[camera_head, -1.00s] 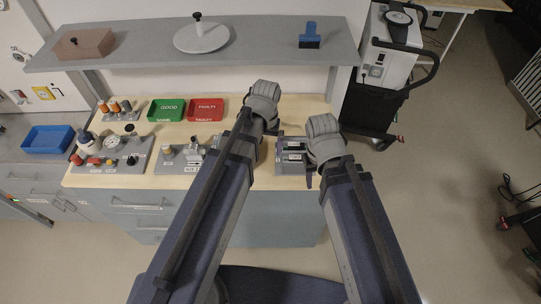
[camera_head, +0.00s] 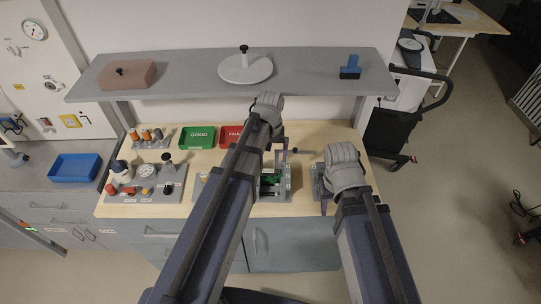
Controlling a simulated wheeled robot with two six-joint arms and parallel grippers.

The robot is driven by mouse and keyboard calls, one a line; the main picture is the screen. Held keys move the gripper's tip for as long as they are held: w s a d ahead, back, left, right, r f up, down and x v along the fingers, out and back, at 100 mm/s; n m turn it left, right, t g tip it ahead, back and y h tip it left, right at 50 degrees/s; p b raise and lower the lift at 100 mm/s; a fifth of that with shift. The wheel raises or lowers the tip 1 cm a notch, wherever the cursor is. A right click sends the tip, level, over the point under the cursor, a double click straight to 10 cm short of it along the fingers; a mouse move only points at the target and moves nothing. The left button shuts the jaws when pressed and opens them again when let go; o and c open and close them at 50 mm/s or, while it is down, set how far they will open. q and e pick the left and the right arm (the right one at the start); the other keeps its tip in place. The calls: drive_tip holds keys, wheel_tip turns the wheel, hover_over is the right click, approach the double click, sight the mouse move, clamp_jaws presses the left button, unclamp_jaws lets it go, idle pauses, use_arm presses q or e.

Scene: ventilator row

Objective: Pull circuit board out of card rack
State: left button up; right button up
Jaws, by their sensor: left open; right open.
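A green circuit board (camera_head: 271,180) shows in the middle of the workbench, in a grey card rack (camera_head: 284,191). My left forearm hides the left part of both. My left gripper (camera_head: 280,148) is open, at the back of the bench and just behind the board in the picture. Its wrist covers most of the fingers, and I cannot tell whether they touch anything. My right gripper (camera_head: 325,204) is open, to the right of the rack near the bench's front edge, in front of another grey device (camera_head: 317,176) that it partly hides.
A green GOOD tray (camera_head: 198,146) and a red FAULTY tray (camera_head: 231,143) stand at the back, the red one partly behind my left arm. A grey shelf (camera_head: 310,75) overhangs the bench. A panel with knobs and a gauge (camera_head: 120,198) stands at the left.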

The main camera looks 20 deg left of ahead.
sight(270, 171)
use_arm(q)
wheel_tip(270, 171, down, 7)
drive_tip(key=b, duration=0.7)
drive_tip(key=shift+f, duration=0.2)
drive_tip(key=shift+c, duration=0.2)
drive_tip(key=c, duration=1.2)
drive_tip(key=shift+r, duration=0.1)
drive_tip(key=shift+r+p, duration=4.25)
drive_tip(key=shift+p, duration=0.1)
